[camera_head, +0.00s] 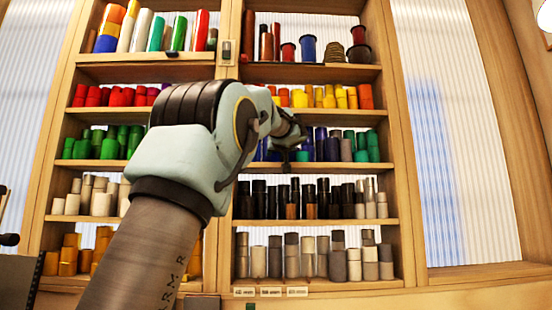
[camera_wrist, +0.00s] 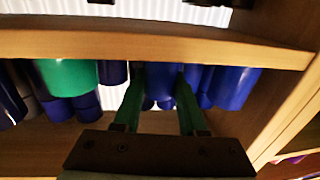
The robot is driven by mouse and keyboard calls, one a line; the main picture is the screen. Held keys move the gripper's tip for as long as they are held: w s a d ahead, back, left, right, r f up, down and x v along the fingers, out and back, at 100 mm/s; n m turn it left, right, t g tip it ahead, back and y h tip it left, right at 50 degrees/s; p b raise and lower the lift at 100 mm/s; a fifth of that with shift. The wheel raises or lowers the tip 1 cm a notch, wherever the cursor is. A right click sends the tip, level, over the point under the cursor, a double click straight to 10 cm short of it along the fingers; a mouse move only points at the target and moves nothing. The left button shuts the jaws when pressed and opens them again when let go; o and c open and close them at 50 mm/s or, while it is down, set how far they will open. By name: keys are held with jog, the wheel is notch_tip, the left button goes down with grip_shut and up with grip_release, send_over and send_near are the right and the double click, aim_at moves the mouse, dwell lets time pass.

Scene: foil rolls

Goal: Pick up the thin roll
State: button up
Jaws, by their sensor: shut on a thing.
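Several dark blue rolls stand in a row in the wrist view. A narrow blue roll (camera_wrist: 158,84) sits between the two green fingers of my gripper (camera_wrist: 160,90), which is shut on it; the fingers hide its sides. In the head view my gripper (camera_head: 288,150) reaches the right-hand shelf bay at the row of blue and green rolls, and my arm hides part of that row. From these views I cannot tell whether the held roll is clear of the shelf.
Close on one side is a wide blue roll (camera_wrist: 232,88); on the other is a green roll (camera_wrist: 66,76). A shelf board (camera_wrist: 150,42) and an upright (camera_wrist: 285,115) border the row.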

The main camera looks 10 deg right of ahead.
grip_shut()
